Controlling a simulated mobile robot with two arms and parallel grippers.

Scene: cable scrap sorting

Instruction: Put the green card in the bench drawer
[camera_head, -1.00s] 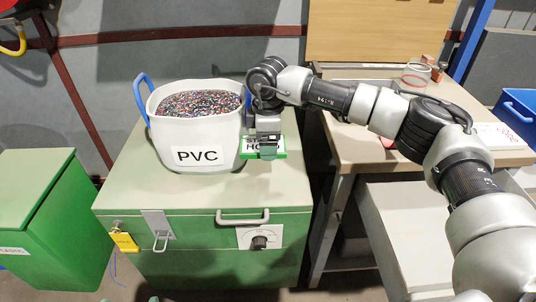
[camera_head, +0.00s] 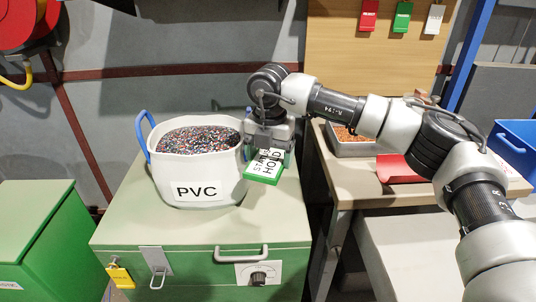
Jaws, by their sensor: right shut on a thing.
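My right gripper (camera_head: 267,146) is shut on a green card (camera_head: 262,179) with a white label that reads "HOLD" and a partly hidden word. The card hangs tilted below the jaws, just right of the white PVC bucket and over the green chest's top. Another green card (camera_head: 403,17) hangs on the wooden board at the back. The wooden bench (camera_head: 345,185) stands right of the chest, with a pale grey boxy part (camera_head: 400,245) below its top. I cannot tell whether this is the drawer. My left gripper is not in view.
The PVC bucket (camera_head: 197,190), full of mixed granules, stands on the green chest (camera_head: 130,225). A tray of orange bits (camera_head: 352,143) and a red item (camera_head: 398,172) lie on the bench, partly behind my right arm. A blue crate (camera_head: 515,145) is at far right.

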